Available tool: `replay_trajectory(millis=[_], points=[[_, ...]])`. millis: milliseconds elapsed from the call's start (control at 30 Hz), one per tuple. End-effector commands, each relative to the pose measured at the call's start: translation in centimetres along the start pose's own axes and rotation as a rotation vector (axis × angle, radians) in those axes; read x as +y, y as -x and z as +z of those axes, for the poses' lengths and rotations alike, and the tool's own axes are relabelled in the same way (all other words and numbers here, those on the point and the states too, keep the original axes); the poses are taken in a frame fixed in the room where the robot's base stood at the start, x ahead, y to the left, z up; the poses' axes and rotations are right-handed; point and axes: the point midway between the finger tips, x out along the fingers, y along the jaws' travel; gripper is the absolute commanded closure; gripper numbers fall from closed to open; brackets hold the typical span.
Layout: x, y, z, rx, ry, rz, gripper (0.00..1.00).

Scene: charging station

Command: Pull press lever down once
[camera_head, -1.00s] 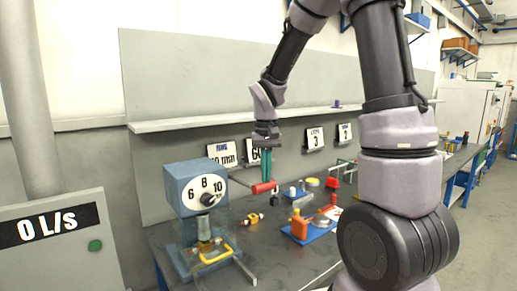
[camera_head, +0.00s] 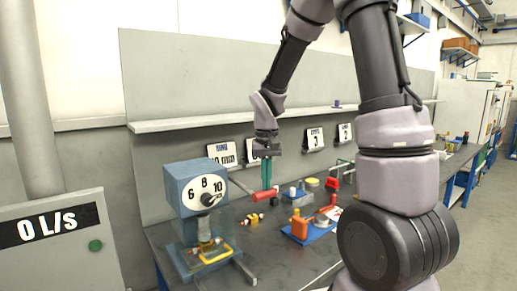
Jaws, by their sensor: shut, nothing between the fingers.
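The blue press (camera_head: 186,183) stands at the left end of the workbench, with a white dial (camera_head: 205,189) numbered 6, 8, 10 on its front. Its lever is a thin grey rod reaching right from the press and ending in a red handle (camera_head: 265,195). My gripper (camera_head: 268,184) points down with its green fingers shut, right at the red handle. The fingertips end at or just above the handle; I cannot tell whether they touch it. Nothing shows between the fingers.
A blue tray (camera_head: 322,231) with an orange block lies right of the press. A small yellow and red part (camera_head: 253,219) lies between them. Number cards (camera_head: 221,153) stand along the back panel below a long shelf (camera_head: 200,123). A grey box marked "0 L/S" (camera_head: 55,245) is at far left.

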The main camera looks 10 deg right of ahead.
Motion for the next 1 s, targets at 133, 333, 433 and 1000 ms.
replay_trajectory(millis=[133, 333, 433, 1000], points=[[0.0, -0.1, 0.0, -0.001, 0.000, 0.000, 1.00], [0.0, -1.1, 0.0, -0.002, 0.000, 0.001, 1.00], [-0.1, -1.7, -0.1, -0.002, 0.000, 0.001, 1.00], [-0.1, -2.7, -0.1, 0.000, 0.001, 0.000, 1.00]])
